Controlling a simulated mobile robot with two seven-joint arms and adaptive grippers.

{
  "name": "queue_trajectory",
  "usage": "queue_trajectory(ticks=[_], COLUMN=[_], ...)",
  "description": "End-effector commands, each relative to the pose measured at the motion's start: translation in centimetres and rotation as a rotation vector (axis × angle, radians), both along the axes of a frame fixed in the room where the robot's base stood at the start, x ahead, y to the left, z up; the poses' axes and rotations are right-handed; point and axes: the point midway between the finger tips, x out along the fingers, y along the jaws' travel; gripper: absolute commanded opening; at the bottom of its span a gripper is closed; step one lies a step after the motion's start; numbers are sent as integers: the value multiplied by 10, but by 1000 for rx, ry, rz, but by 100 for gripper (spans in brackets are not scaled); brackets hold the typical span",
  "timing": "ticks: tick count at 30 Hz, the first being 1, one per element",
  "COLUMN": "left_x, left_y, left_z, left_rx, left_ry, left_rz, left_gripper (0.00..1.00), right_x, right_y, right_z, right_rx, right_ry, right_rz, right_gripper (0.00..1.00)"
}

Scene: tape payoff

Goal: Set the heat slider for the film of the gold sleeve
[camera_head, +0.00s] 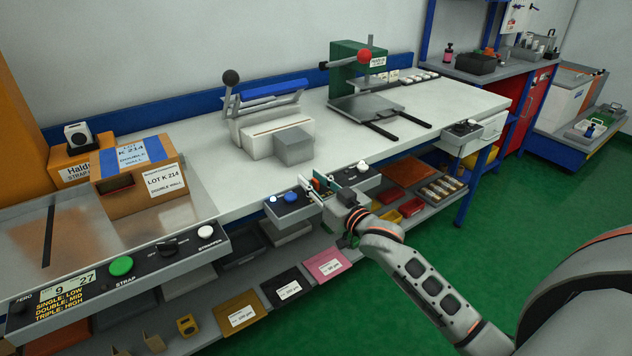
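The heat control panel (305,211) sits on the bench's front edge, with a blue button (291,197) at its left and a white knob (362,167) at its right. My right gripper (318,187) is at the middle of this panel and covers part of it. The slider is not clearly visible, and I cannot tell whether the fingers touch it or are open. The gold sleeve (240,312) lies on the lower shelf, its label too small to read surely. A black sleeve (285,287) and a pink sleeve (327,264) lie beside it. My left gripper is not in view.
A sealer with a blue bar (272,89) and a grey block (293,146) stand behind the panel. A green press (353,67) is farther right. A carton (140,187) and the strapping panel (119,267) are at left. The green floor is open at right.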

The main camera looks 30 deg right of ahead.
Motion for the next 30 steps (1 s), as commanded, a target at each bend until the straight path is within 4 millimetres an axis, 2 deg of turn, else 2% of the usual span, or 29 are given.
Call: queue_trajectory(ticks=[9, 13, 17, 24, 30], left_x=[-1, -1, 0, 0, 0], left_y=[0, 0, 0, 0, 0], left_z=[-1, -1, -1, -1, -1], left_rx=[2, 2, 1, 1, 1], left_ry=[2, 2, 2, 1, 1], left_rz=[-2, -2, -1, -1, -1], left_gripper=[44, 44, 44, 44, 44], right_x=[-1, -9, -29, -75, -104], right_y=[-2, -3, -4, -7, -10], right_z=[-6, -7, -8, -7, -7], right_rx=[-3, -3, -3, -2, -2], right_ry=[11, 13, 14, 13, 11], right_rz=[-4, -4, -4, -3, -3], right_gripper=[25, 25, 25, 25, 25])
